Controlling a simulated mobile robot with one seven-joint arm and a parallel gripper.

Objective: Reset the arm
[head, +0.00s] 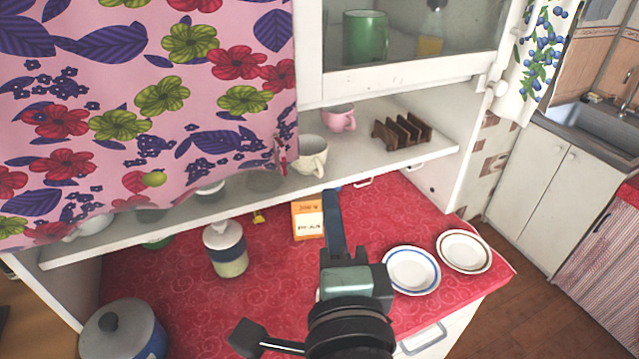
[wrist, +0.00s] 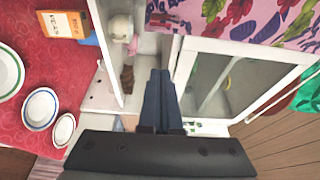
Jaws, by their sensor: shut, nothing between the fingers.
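My gripper (head: 333,196) is above the red oilcloth counter (head: 285,285), in the lower middle of the head view. Its dark fingers point away toward the cupboard and are shut, with nothing between them. In the wrist view my gripper (wrist: 160,74) shows as two fingers side by side, with the cupboard shelf and glass door beyond the tips. The arm hides part of the counter in the head view.
An orange box (head: 307,217) stands close left of the fingers. A lidded jar (head: 226,249) is farther left. Two plates, one blue-rimmed (head: 411,270) and one brown-rimmed (head: 464,251), lie right. A white shelf (head: 405,165) holding cups and a toast rack (head: 403,133) overhangs the counter.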

